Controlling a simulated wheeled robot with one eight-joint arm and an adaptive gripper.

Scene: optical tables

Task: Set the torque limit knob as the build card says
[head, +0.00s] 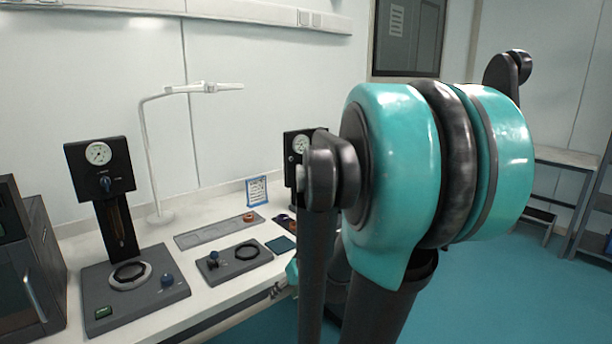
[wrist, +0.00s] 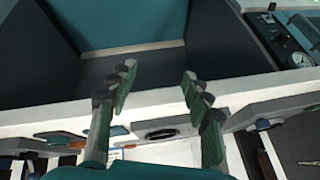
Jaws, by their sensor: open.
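A small card with blue print (head: 257,191), likely the build card, stands upright at the back of the bench; its writing is too small to read. I cannot tell which is the torque limit knob or read any setting. My gripper (wrist: 160,72) is open and empty in the wrist view, apart from any knob.
A white lamp (head: 160,215) stands behind the panel. A grey tray (head: 222,231) with an orange ring lies near the card. A second gauge unit (head: 303,145) is partly hidden by my arm. A dark box (head: 30,270) fills the left end.

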